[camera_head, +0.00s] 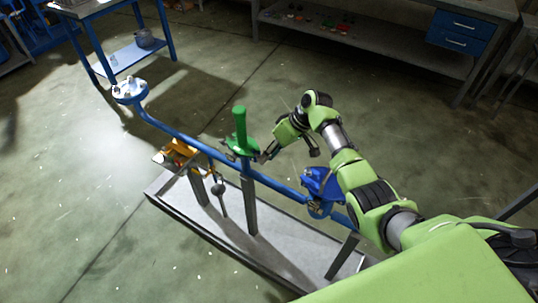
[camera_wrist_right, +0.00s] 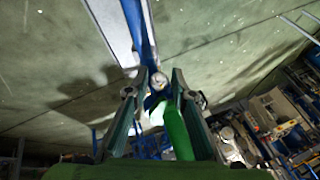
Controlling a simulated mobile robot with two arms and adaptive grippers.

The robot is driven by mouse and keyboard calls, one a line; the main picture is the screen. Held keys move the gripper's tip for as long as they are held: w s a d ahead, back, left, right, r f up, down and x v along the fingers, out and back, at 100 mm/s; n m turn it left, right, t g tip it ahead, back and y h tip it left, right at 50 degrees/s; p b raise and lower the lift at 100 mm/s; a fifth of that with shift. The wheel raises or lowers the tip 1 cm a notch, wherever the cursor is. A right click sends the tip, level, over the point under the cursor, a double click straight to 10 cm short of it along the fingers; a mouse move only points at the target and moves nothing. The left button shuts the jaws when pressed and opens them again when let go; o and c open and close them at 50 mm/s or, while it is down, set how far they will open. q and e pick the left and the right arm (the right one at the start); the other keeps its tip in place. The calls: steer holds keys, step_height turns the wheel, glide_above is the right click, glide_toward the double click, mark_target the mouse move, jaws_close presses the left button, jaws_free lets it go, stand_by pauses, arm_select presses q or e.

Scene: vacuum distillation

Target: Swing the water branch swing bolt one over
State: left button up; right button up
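A green branch fitting (camera_head: 239,130) stands upright on a long blue pipe (camera_head: 185,137), with a green flange at its foot. My right gripper (camera_head: 287,152) hangs just right of that flange, its fingers apart. In the right wrist view the right gripper (camera_wrist_right: 157,115) has its two fingers spread. A small grey round-ended part (camera_wrist_right: 158,80), perhaps a swing bolt, shows between and beyond them by the blue pipe. The green branch (camera_wrist_right: 177,133) appears close to the right finger. I cannot tell whether anything touches. My left gripper is not in view.
The pipe stands on posts over a grey base plate (camera_head: 190,220). A yellow fitting (camera_head: 180,150) is to the left and a blue fitting (camera_head: 322,184) to the right, near my arm. A blue flange (camera_head: 129,91) ends the pipe. Workbenches stand behind; floor between is clear.

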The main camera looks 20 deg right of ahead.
jaws_close()
steer(key=shift+w+a+r+g+h+p, duration=0.15)
steer(key=shift+w+r+g+h+p, duration=0.1)
steer(key=shift+r+g+h+p, duration=0.2)
steer(key=shift+w+a+g+h+b, duration=0.2)
steer(key=shift+w+g+h+b, duration=0.05)
steer(key=shift+g+h+b, duration=0.25)
steer(key=shift+w+a+r+g+h+b, duration=0.2)
steer(key=shift+g+b, duration=0.25)
steer(key=shift+b, duration=0.35)
steer(key=shift+r+h+b, duration=0.1)
steer(key=shift+h+b, duration=0.15)
steer(key=shift+b, duration=0.05)
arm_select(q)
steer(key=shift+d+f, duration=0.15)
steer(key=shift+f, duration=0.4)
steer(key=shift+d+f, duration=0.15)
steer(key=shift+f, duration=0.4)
arm_select(e)
steer(key=shift+g, duration=0.3)
steer(key=shift+r, duration=0.1)
